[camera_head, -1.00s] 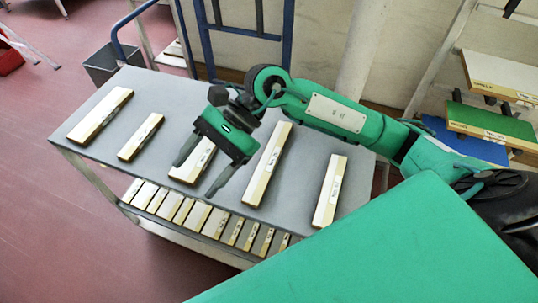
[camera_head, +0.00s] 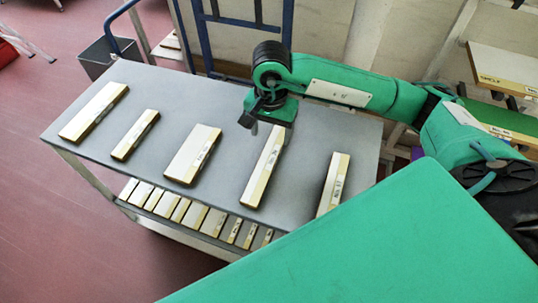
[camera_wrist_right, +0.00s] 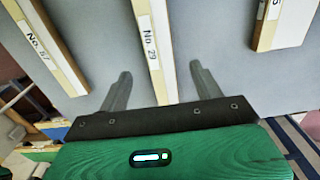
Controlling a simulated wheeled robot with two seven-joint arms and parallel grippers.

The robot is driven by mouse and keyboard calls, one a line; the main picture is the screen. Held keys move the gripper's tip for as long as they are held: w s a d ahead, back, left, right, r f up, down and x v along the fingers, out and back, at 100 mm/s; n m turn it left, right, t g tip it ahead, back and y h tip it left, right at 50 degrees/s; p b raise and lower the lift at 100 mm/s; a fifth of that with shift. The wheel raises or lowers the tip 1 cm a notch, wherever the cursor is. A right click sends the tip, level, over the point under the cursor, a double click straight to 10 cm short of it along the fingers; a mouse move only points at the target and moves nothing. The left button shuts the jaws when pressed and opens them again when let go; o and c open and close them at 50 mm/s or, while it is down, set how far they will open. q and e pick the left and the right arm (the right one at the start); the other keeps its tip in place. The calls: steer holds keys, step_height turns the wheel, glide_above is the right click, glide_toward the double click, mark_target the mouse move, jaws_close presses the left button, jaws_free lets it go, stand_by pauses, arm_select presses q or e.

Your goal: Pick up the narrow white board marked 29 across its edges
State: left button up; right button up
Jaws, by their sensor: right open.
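The narrow white board marked No. 29 (camera_head: 262,168) lies on the grey top of the cart (camera_head: 225,215), fourth from the left. Its cream edge with the label faces up in the right wrist view (camera_wrist_right: 148,38). My right gripper (camera_head: 264,126) is over the far end of this board, open and empty. In the right wrist view its two fingers show on either side of the board, apart from it. The height of the fingertips above the cart top is hard to tell. My left gripper is not in view.
Two more boards lie further left. The lower shelf (camera_head: 160,222) holds several boards. A blue frame (camera_head: 240,25) stands behind the cart.

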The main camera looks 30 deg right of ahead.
mark_target(271, 150)
steer(key=shift+f, duration=0.8)
steer(key=shift+f+p, duration=0.4)
steer(key=shift+f, duration=0.1)
step_height(271, 150, down, 3)
steer(key=shift+d+f+p, duration=0.15)
steer(key=shift+p, duration=0.4)
steer(key=shift+f, duration=0.55)
steer(key=shift+c, duration=1.3)
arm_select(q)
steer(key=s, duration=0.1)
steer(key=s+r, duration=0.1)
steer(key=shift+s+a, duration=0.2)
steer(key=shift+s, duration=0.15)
arm_select(e)
steer(key=c, duration=0.8)
steer(key=shift+r, duration=0.1)
steer(key=shift+c, duration=0.2)
